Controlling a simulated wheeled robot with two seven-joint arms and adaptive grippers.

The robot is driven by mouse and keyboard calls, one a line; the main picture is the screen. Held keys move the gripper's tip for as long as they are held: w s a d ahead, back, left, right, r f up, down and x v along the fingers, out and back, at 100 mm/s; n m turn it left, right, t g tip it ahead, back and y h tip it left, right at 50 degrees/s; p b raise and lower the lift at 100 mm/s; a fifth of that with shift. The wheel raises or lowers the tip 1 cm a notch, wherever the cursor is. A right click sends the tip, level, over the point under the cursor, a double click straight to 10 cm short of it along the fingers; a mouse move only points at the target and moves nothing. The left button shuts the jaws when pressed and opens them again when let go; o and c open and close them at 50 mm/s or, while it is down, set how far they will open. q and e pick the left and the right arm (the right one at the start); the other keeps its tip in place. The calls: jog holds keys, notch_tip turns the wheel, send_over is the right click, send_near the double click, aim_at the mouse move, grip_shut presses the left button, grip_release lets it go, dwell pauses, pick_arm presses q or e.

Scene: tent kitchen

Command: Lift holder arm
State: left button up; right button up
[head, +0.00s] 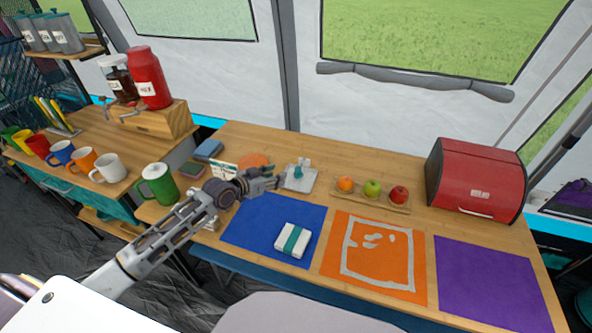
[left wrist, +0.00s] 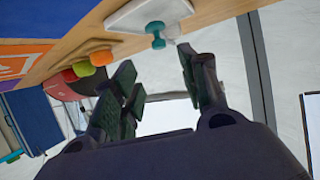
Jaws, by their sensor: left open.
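The holder is a small white-grey plate (head: 302,184) with a teal knobbed arm (head: 298,170), standing on the wooden table behind the blue mat. In the left wrist view the white plate (left wrist: 140,14) is at the top, with the teal knob (left wrist: 156,30) at its edge. My left gripper (head: 274,181) is just left of the holder in the head view. It is open, with nothing seen between its fingers (left wrist: 157,62), and appears apart from the teal knob. My right gripper is in neither view.
A white block with a teal band (head: 293,240) lies on the blue mat (head: 250,232). Orange (head: 375,285) and purple (head: 490,287) mats lie to the right. A fruit tray (head: 372,202) and red bread box (head: 476,180) stand right of the holder. A green mug (head: 158,184) stands left.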

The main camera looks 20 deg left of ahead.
aim_at(297, 168)
pick_arm(q)
jog(key=shift+b+x, duration=0.35)
jog(key=shift+x, duration=5.05)
jog(key=shift+b+x, duration=0.4)
jog(key=shift+x, duration=0.45)
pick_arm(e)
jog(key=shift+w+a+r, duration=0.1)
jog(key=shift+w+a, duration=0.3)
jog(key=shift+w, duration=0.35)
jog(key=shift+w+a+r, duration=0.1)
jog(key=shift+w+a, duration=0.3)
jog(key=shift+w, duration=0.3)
pick_arm(q)
jog(key=shift+d+r, duration=0.1)
jog(key=shift+d, duration=0.05)
grip_shut()
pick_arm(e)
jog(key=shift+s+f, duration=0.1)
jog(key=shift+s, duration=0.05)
